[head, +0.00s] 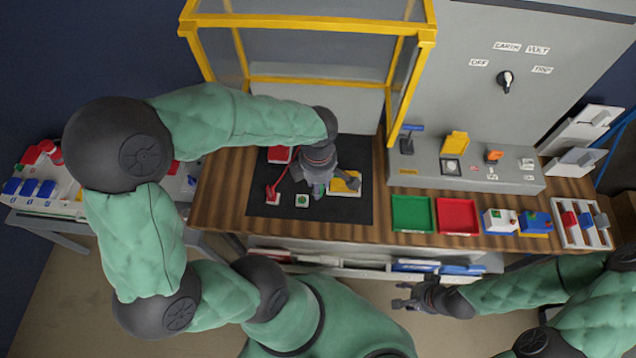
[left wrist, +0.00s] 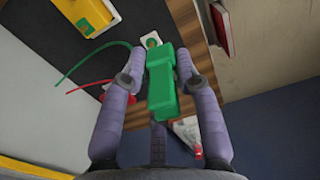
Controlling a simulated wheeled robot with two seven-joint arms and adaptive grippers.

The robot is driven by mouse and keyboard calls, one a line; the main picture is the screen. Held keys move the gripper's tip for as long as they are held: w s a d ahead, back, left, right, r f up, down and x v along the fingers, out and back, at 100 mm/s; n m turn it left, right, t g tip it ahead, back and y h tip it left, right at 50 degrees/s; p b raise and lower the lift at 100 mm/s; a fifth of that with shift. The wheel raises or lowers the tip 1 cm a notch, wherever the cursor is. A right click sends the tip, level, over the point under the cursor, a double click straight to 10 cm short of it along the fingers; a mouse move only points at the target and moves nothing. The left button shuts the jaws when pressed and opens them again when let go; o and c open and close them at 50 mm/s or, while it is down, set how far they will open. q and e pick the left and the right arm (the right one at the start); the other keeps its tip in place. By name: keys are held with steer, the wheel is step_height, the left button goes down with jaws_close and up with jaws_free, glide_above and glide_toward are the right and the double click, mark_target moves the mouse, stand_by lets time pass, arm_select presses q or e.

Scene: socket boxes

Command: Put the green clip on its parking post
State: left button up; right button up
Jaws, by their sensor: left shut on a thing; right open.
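The green clip (left wrist: 162,88) is held between the two fingers of my left gripper (head: 317,192), which is shut on it. In the left wrist view the clip's far end lies close to a white block with a green top (left wrist: 151,40), its parking post. The post also shows in the head view (head: 302,200), on the black mat just left of the gripper. I cannot tell whether clip and post touch. A green lead (left wrist: 95,58) runs from the clip's side. In the head view the gripper hides the clip. My right gripper (head: 403,296) is open and empty in front of the bench.
A red clip (head: 271,191) with a red lead sits left on the mat (head: 350,212). A yellow box (head: 345,183) is close right of the gripper. A yellow-framed guard (head: 310,22) stands behind. Green (head: 412,213) and red (head: 457,215) trays lie further right.

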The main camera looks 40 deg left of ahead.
arm_select(q)
steer(key=shift+n, duration=0.6)
steer(key=a+f, duration=0.2)
steer(key=f, duration=0.1)
steer(key=w+a+f+b, duration=0.1)
steer(key=a+f, duration=0.1)
steer(key=f, duration=0.1)
steer(key=a+f+b, duration=0.1)
steer(key=a+f, duration=0.2)
steer(key=shift+w, duration=0.35)
steer(key=shift+a+f+b, duration=0.15)
steer(key=shift+f+b, duration=0.3)
steer(key=shift+f, duration=0.7)
steer(key=shift+a+f+b, duration=0.15)
steer(key=shift+f+b, duration=0.25)
steer(key=shift+f, duration=0.7)
steer(key=shift+b, duration=0.4)
steer(key=shift+b, duration=0.45)
